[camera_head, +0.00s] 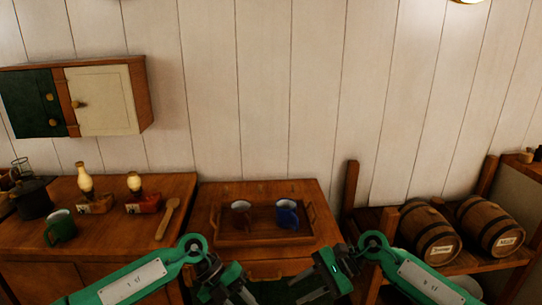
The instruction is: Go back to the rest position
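My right gripper (318,283) is at the bottom middle, in front of the small wooden cabinet. Its fingers look apart, with nothing seen between them. My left gripper (236,287) is at the bottom, left of the right one, and is partly cut by the picture edge. I cannot tell whether its fingers are apart, and I see no object in it. Both green arms come in low from the sides, and the grippers are apart from each other.
A wooden tray (265,237) on the cabinet holds a red-brown mug (241,214) and a blue mug (287,214). Barrels (429,234) lie on a rack at right.

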